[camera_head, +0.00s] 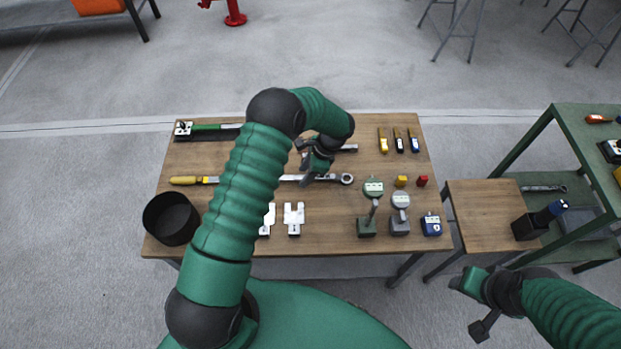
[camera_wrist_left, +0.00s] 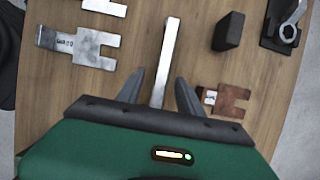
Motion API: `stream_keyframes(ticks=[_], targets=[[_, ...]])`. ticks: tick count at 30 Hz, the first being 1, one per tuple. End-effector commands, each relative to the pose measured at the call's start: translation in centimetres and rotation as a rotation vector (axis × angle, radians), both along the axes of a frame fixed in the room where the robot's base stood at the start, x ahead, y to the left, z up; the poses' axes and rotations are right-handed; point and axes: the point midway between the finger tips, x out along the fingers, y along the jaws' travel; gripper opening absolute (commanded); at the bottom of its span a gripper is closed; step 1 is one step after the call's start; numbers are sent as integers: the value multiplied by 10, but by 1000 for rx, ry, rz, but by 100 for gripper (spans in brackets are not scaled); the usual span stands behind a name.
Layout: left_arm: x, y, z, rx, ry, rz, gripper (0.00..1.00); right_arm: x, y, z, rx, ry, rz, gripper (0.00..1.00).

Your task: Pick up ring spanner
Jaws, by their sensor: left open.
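The ring spanner (camera_head: 347,179) lies flat on the wooden table, its ring end to the right. In the left wrist view its silver shank (camera_wrist_left: 166,55) runs between my two fingers, with its ring end hidden under the gripper. My left gripper (camera_head: 308,174) is over the shank and open; the left wrist view shows its fingers (camera_wrist_left: 158,88) apart, one on each side. I cannot tell how high they are above the wood. My arm hides the spanner's left end in the head view. My right gripper (camera_head: 474,302) is empty, off the table's front right corner.
Two fork-shaped plates (camera_head: 293,218) lie nearer than the spanner. Dial gauges (camera_head: 373,188) stand at the right, and a black pot (camera_head: 171,218) at the left. A brown slotted piece (camera_wrist_left: 225,101) and a black block (camera_wrist_left: 228,32) lie beyond the shank. A stool (camera_head: 485,205) adjoins the table.

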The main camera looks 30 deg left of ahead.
Motion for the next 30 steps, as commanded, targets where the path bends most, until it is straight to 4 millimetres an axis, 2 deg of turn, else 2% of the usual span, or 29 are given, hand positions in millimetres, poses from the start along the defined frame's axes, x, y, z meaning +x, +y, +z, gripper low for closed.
stream_keyframes(ticks=[3,10,20,30], targets=[[-3,5,-14,-1,1,2,44,0,0,-1,0,0,1,51],[-4,5,-15,3,1,1,42,0,0,-1,0,0,1,51],[-3,5,-15,1,0,1,0,0,0,-1,0,0,1,51],[-3,5,-15,2,-1,1,0,0,0,-1,0,0,1,51]])
